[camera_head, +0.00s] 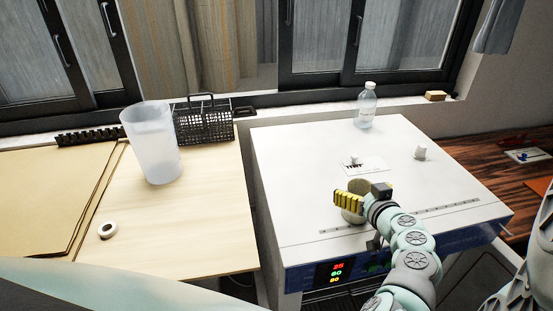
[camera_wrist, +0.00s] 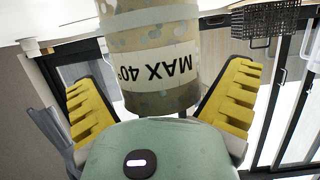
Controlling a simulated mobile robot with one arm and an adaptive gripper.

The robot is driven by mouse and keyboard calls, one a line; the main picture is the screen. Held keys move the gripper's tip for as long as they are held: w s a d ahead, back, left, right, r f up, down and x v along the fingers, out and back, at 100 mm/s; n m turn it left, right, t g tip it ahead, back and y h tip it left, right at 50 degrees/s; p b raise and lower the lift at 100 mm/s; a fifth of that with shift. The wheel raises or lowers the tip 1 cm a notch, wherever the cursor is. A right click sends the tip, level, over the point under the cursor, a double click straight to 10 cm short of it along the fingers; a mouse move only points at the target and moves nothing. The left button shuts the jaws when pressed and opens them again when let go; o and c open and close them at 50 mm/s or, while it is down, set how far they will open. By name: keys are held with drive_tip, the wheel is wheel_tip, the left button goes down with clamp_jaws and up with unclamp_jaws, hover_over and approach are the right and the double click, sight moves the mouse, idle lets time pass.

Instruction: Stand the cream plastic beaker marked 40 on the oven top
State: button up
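The cream beaker (camera_head: 355,215) stands on the white oven top (camera_head: 300,170) near its front edge, partly hidden behind my gripper (camera_head: 362,197). The wrist view is upside down and shows the beaker (camera_wrist: 155,55) close up, with a white label reading "MAX 40°". It looks upright. My gripper (camera_wrist: 160,92) is open. Its yellow ribbed fingers lie to either side of the beaker, with visible gaps between them and its wall. The beaker's base is cut off in the wrist view.
A clear bottle (camera_head: 366,106), a small white knob-like piece (camera_head: 420,152) and a label plate (camera_head: 361,168) are on the oven top. A tall translucent container (camera_head: 152,143), a black wire basket (camera_head: 203,122) and a white ring (camera_head: 107,230) are on the wooden table at left.

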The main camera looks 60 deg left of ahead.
drive_tip(key=shift+r+p, duration=0.2)
drive_tip(key=shift+p, duration=0.1)
drive_tip(key=shift+b+v, duration=0.4)
drive_tip(key=shift+v, duration=0.45)
drive_tip(key=b+v, duration=0.4)
drive_tip(key=v, duration=0.6)
drive_tip(key=shift+d, duration=0.15)
